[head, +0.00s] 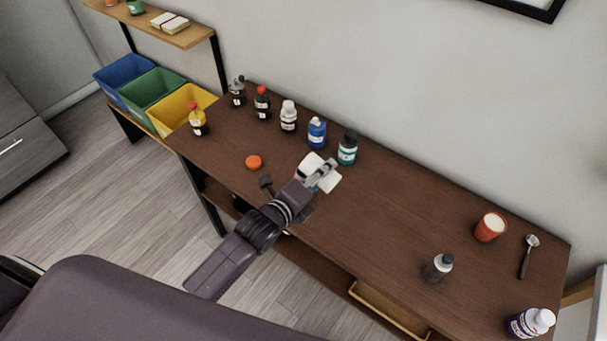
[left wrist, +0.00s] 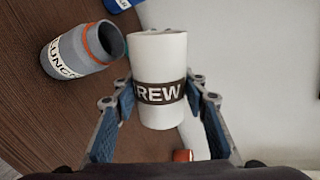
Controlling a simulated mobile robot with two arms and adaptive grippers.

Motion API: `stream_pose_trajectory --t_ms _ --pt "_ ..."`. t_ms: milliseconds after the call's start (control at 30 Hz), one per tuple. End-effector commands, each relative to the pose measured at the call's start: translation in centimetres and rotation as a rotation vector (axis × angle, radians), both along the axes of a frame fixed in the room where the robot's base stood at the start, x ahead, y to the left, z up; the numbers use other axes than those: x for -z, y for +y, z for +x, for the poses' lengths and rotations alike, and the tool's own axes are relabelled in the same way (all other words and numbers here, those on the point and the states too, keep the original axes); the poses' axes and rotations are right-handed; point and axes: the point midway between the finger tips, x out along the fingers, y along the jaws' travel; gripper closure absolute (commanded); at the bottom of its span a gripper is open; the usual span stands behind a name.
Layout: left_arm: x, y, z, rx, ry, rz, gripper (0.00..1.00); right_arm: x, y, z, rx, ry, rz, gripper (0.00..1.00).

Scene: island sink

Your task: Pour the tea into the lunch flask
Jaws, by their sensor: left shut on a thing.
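My left gripper (head: 322,175) is shut on a white cup (head: 308,167) over the middle of the table. In the left wrist view the cup (left wrist: 157,60) sits between both fingers and has a dark band with pale letters ending in "REW". Its inside is not visible, so I cannot tell whether tea is in it. The lunch flask (left wrist: 75,45) is grey with an orange ring, a pale label and an open mouth. It shows at the upper left of the left wrist view, beside the cup. I cannot make the flask out in the head view. My right gripper is not in view.
A flat orange disc (head: 254,162) lies left of my gripper. Several bottles, including a blue one (head: 317,133) and a teal one (head: 347,149), stand along the back.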

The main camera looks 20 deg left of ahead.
Motion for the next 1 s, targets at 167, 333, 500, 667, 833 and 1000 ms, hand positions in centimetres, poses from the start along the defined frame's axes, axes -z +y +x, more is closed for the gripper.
stream_pose_trajectory --t_ms 167,333,500,667,833,1000 --pt "-0.5 0.0 0.1 0.001 -0.017 0.029 0.87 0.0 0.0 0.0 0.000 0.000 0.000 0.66" --pt "-0.3 0.0 0.1 0.000 -0.037 0.078 0.87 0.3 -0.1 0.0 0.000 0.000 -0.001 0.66" --pt "0.5 -0.1 0.0 0.001 -0.071 0.160 0.87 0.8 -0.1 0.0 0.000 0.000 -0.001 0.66" --pt "-0.9 -0.1 0.0 0.001 -0.113 0.251 0.87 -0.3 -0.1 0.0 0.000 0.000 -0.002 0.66" --pt "-1.1 0.0 0.1 0.001 -0.155 0.354 0.87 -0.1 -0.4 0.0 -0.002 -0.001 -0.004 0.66" --pt "-0.2 0.1 0.2 0.001 -0.202 0.462 0.87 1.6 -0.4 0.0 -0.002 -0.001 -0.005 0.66"
